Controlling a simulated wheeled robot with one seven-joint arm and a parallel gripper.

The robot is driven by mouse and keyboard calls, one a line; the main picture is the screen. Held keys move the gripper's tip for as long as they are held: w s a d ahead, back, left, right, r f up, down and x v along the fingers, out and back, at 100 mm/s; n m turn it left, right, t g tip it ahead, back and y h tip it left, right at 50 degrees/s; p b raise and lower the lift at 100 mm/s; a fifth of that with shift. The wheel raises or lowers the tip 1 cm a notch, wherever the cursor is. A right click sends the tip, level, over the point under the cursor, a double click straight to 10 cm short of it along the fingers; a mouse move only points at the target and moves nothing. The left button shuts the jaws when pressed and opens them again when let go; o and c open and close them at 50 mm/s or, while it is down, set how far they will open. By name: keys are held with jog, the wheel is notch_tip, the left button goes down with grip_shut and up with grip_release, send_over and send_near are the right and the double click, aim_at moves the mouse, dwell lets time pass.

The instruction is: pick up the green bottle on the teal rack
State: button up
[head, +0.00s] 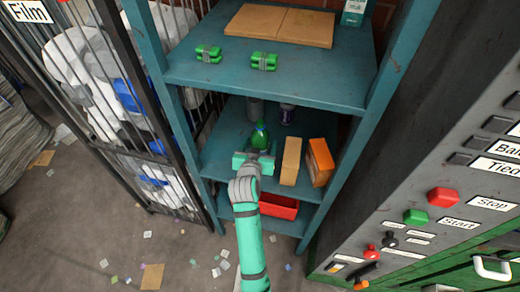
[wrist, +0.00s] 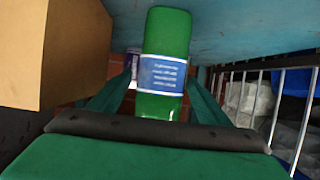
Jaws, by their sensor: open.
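The green bottle (head: 260,136) stands on the middle shelf of the teal rack (head: 345,92). In the wrist view the bottle (wrist: 166,35) shows close up, with a blue and white label. My gripper (head: 254,157) is at the front of that shelf, just in front of the bottle. Its jaws are open. In the wrist view the two fingers of my gripper (wrist: 160,84) lie on either side of the bottle, with gaps beside it. The bottle's far side is hidden, and I cannot tell how deep it sits between the fingers.
A tan box (head: 291,161) and an orange box (head: 319,162) stand right of the bottle. A purple container (head: 287,114) and a grey one (head: 255,107) are behind it. The upper shelf holds green bundles (head: 264,61). A red bin (head: 279,206) is below. A barred cage (head: 130,120) stands left.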

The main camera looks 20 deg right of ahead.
jog(key=c, duration=1.1)
jog(key=shift+r, duration=0.1)
